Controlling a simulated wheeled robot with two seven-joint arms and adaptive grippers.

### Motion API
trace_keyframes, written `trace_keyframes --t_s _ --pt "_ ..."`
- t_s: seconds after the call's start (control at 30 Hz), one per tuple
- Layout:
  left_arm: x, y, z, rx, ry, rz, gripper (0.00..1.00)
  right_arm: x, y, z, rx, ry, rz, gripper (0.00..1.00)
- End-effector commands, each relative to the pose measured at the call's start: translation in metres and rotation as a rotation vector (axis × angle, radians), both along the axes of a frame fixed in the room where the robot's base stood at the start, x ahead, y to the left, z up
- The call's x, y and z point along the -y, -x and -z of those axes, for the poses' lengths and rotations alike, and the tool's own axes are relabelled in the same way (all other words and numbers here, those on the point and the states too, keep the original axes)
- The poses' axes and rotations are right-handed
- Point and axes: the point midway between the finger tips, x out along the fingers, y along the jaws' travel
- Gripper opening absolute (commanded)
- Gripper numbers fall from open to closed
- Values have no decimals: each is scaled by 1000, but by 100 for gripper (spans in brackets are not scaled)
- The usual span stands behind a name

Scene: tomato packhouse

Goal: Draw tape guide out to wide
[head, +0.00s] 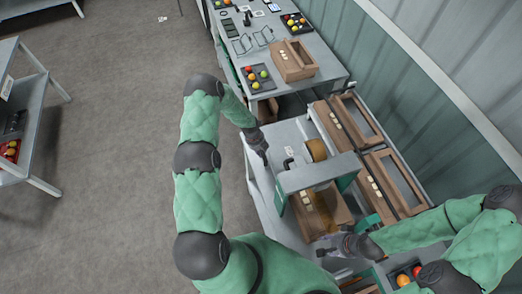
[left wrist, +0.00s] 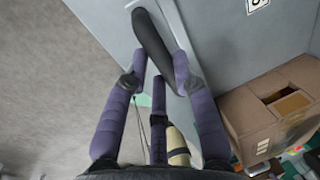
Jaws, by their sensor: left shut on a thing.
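The taping machine (head: 318,175) stands on the bench, with a grey bridge across it and a brown tape roll (head: 316,150) behind. My left gripper (head: 264,153) is at the bench's left side, beside the machine. In the left wrist view its purple fingers (left wrist: 158,72) are shut on a dark, rounded bar (left wrist: 152,38), probably the tape guide's handle. The guide's far end is not clear. My right gripper (head: 330,247) is at the machine's near side, close to a cardboard box (head: 312,222) under the bridge. Its fingers are too small to read.
A back table (head: 322,70) holds a carton (head: 292,60) and trays of tomatoes. In the left wrist view a carton (left wrist: 262,118) stands right of the fingers. The floor at left is open before a shelf (head: 42,115).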

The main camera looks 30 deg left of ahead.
Motion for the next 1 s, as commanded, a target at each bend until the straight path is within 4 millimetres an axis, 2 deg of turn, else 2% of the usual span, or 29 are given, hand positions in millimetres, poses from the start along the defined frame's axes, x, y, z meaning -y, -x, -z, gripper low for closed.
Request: trace_keyframes --t_s 0.2,0.47,0.5,0.53,0.57,0.87,1.0 --pt "-20 23 1 -5 -1 -4 0 0 0 2 0 0 0 40" --pt "-21 24 0 -7 -1 -3 0 0 0 2 0 0 0 40" --pt "-21 24 0 -7 -1 -3 38 0 0 2 0 0 0 40" --pt "-21 24 0 -7 -1 -3 47 0 0 2 0 0 0 40" --pt "-21 24 0 -7 -1 -3 51 0 0 2 0 0 0 40" --pt "-20 23 0 -5 -1 -2 51 0 0 2 0 0 0 40" --pt "-21 23 -6 -3 -1 -2 51 0 0 2 0 0 0 40"
